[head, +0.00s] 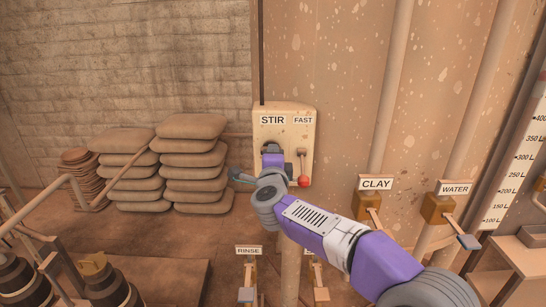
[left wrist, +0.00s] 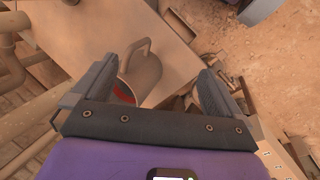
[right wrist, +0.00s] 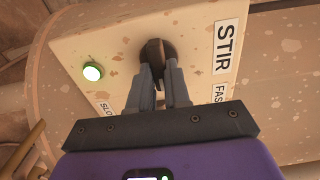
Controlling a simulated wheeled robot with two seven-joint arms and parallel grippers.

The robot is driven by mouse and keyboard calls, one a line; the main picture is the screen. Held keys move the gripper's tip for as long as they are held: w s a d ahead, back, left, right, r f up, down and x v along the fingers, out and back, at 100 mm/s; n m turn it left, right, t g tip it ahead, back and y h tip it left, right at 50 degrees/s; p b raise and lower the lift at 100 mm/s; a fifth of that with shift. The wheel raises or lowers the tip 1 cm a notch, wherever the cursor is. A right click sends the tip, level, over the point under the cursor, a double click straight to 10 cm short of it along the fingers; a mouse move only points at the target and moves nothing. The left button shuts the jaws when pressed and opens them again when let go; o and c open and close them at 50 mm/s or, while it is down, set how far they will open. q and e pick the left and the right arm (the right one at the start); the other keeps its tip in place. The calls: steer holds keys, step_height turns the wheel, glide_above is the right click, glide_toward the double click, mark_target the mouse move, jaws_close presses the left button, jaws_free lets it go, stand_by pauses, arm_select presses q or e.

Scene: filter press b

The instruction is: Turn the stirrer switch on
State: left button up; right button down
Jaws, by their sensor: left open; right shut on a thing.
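The stirrer panel (head: 285,118) is a cream plate marked STIR and FAST on the large tank wall. My right gripper (head: 271,158) is in front of it and hides its lower left part. In the right wrist view, my right gripper (right wrist: 163,75) is shut on the dark stirrer switch (right wrist: 154,50), a knob on the plate beside the STIR label. A round green lamp (right wrist: 92,71) on the plate glows. My left gripper (left wrist: 158,80) is open and empty; it is not seen in the head view.
A red-ended lever (head: 304,181) is on the panel, close right of my right gripper. CLAY (head: 376,184) and WATER (head: 453,189) valves are at right, a RINSE valve (head: 248,251) below. Stacked sacks (head: 195,160) stand left. A metal jug (left wrist: 138,75) lies beyond my left jaws.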

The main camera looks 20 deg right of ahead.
steer(key=c, duration=1.1)
jaws_free()
steer(key=v, duration=0.7)
steer(key=shift+s+a+b, duration=0.1)
steer(key=shift+s+b, duration=0.2)
